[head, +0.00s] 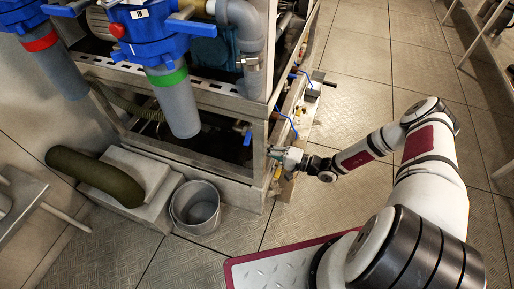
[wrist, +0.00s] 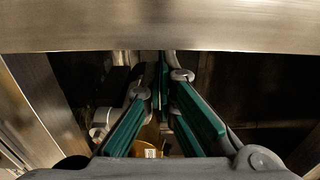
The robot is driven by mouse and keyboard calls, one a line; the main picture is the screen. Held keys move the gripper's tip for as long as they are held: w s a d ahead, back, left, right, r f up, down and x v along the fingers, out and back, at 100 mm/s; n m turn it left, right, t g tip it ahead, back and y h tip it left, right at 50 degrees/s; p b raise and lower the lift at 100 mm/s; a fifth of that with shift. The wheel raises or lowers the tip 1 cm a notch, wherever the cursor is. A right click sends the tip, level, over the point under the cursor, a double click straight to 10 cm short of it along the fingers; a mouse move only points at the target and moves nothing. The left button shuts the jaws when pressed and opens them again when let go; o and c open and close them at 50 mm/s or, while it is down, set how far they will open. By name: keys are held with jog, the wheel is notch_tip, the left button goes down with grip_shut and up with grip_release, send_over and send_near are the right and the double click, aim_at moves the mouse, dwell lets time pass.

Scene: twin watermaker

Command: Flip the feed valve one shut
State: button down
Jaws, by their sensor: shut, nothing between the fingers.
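My gripper (head: 284,155) is low at the corner post of the steel frame, at the end of my outstretched arm. In the wrist view its green-padded fingers (wrist: 163,75) are together and point in under a steel rail, with nothing between them. A grey fitting (wrist: 101,120) and a yellowish part (wrist: 150,132) show behind and beside the fingers. Blue valve handles show on the frame, one left of the post (head: 247,137) and one farther back on the right side (head: 291,76). I cannot tell which is feed valve one; the gripper hides what is directly at its tips.
The steel rail (wrist: 160,25) crosses just above my fingers, and a steel post (wrist: 42,100) stands at their left. A grey bucket (head: 196,207) stands on the floor left of the frame. Blue-topped filter housings (head: 175,100) hang above.

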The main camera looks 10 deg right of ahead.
jog(key=v, duration=0.9)
